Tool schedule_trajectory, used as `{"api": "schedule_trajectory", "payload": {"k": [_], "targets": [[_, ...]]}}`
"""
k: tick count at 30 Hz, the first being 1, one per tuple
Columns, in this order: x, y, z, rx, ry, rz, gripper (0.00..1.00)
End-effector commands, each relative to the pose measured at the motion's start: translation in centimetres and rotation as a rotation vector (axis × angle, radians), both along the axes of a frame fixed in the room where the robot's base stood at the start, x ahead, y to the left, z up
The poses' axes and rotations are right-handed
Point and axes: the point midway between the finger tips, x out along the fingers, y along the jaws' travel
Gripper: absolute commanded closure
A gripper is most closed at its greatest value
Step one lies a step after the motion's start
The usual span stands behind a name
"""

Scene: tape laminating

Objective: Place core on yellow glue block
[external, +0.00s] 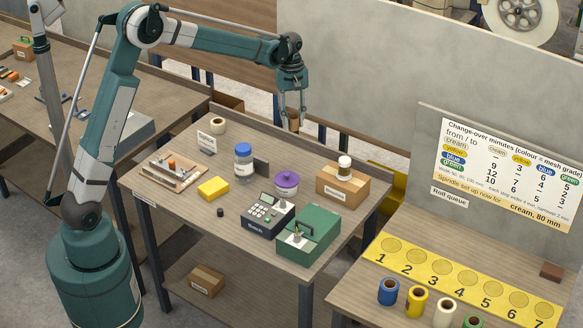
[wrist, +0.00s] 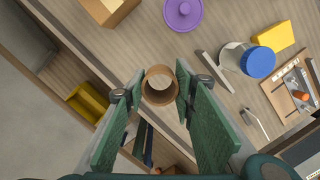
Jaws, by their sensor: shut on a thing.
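The core is a short brown cardboard tube (external: 293,125), held upright in my gripper (external: 292,108) above the back edge of the middle table. In the wrist view I look down into the open end of the core (wrist: 160,100), which sits between the two green fingers (wrist: 160,86). The gripper is shut on the core. The yellow glue block (external: 213,188) lies on the left part of the table, well away from the gripper. It also shows at the upper right of the wrist view (wrist: 272,38), and nothing is seen on top of it.
A jar with a blue lid (external: 243,163) stands just behind the block. A wooden tray (external: 172,170) is left of it and a small black cylinder (external: 220,212) in front. A purple-lidded pot (external: 287,184), cardboard box (external: 343,185) and green case (external: 308,237) stand further right.

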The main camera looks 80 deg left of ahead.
Motion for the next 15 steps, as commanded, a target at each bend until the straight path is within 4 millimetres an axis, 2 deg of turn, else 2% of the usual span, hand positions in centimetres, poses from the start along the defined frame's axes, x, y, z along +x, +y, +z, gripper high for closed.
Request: {"api": "schedule_trajectory", "payload": {"k": [8, 15], "targets": [[-4.4, -0.4, 0.5, 0.0, 0.0, -0.001, 0.79], [-10.0, -1.2, 0.8, 0.0, -0.002, -0.005, 0.79]]}}
